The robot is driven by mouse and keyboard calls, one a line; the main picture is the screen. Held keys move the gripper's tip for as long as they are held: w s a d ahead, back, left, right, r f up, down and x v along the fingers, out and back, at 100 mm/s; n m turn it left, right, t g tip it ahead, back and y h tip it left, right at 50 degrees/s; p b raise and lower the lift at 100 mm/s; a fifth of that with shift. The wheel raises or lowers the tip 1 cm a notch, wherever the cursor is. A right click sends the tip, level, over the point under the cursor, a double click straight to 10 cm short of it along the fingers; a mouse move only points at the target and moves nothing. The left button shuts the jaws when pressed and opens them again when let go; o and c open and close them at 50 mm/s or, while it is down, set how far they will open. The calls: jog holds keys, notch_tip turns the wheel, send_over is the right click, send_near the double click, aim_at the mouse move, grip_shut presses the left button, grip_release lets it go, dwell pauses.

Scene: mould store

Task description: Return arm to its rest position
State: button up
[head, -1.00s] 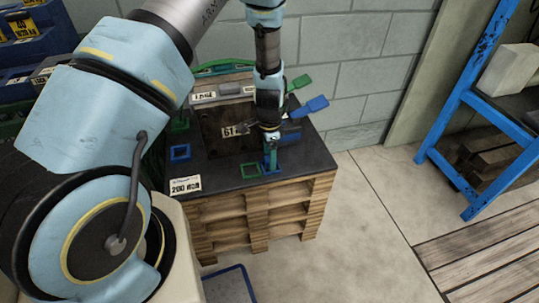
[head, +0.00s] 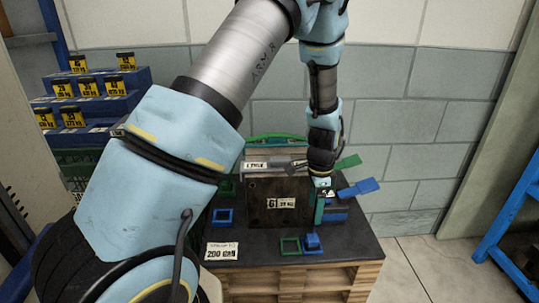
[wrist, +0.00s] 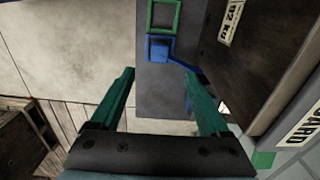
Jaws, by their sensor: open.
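My arm stretches from the left over a stack of pallets with a dark top (head: 375,252). My gripper (head: 321,212) points down near the right part of that top, and its green fingers show there. In the wrist view the fingers of my gripper (wrist: 162,76) are apart with nothing between them. A small blue block (head: 312,241) lies on the dark top below and slightly left of the gripper. The blue block also shows in the wrist view (wrist: 158,50), beyond the fingertips.
A dark brown plate with a number label (head: 262,205) stands just left of the gripper. Green (head: 290,246) and blue (head: 223,216) square frames lie on the top. Blue and green paddles (head: 358,187) stick out right. A blue rack (head: 510,215) stands far right; bare floor lies between.

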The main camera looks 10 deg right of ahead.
jog(key=w+a+r+n+p, duration=0.1)
jog(key=w+a+r+n, duration=0.2)
jog(key=a+r+n, duration=0.75)
jog(key=s+a+r+n, duration=0.3)
jog(key=a+r, duration=0.1)
jog(key=a, duration=0.5)
jog(key=s+a+r+n+t+p, duration=0.1)
jog(key=s+a+r+n, duration=0.3)
jog(key=a, duration=0.6)
jog(key=shift+a+r+t, duration=0.15)
jog(key=shift+r+t, duration=0.05)
jog(key=shift+t, duration=0.1)
jog(key=shift+n, duration=0.25)
